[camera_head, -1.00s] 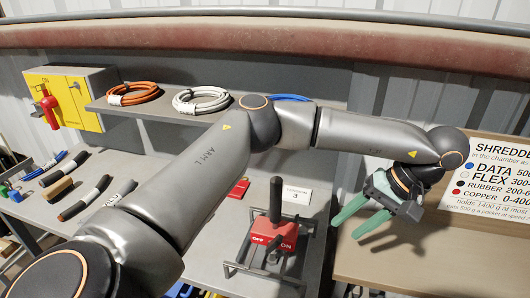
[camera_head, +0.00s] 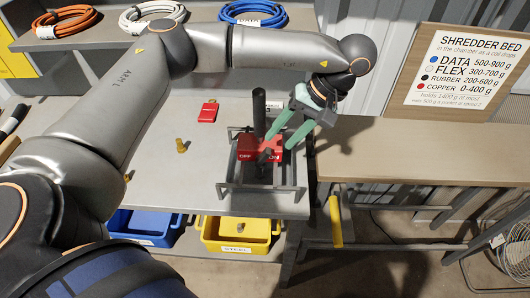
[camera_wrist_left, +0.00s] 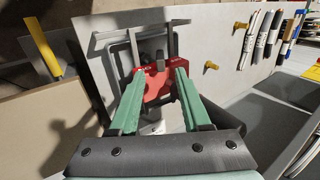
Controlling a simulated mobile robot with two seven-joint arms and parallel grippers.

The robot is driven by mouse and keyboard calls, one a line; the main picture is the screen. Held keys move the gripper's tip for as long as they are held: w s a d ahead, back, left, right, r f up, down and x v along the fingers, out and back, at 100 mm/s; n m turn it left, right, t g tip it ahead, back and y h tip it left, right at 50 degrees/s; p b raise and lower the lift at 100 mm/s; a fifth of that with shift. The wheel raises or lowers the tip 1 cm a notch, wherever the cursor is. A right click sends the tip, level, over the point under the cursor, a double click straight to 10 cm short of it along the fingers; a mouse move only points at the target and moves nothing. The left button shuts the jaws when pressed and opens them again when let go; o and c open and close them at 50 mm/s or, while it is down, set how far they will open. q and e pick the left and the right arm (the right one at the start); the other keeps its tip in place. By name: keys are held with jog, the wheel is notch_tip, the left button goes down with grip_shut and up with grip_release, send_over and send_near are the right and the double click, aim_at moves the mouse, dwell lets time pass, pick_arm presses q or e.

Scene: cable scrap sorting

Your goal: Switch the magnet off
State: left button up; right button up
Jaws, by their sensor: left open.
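The magnet switch is a red block (camera_head: 248,148) marked OFF on its left and ON on its right. A black lever (camera_head: 259,112) stands up from it, close to upright. The block sits within a grey metal frame on the grey bench. My left gripper (camera_head: 278,144) is open and reaches down from the right, its green fingertips at the ON side of the block. In the left wrist view the open fingers (camera_wrist_left: 159,74) lie on either side of the red block (camera_wrist_left: 156,88). I cannot tell whether they touch it. My right gripper is not in view.
A red tag (camera_head: 208,112) and a small brass piece (camera_head: 181,146) lie on the bench. Cable coils rest on the shelf behind. A yellow STEEL bin (camera_head: 236,246) and a blue bin (camera_head: 150,236) stand below. The wooden table (camera_head: 420,160) at right is clear.

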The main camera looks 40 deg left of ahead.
aim_at(269, 152)
pick_arm(q)
jog(key=p+x, duration=0.1)
jog(key=x, duration=0.6)
jog(key=shift+s+a+f, duration=0.1)
jog(key=shift+a+f, duration=0.05)
jog(key=shift+f, duration=0.15)
jog(key=shift+c, duration=0.3)
grip_shut()
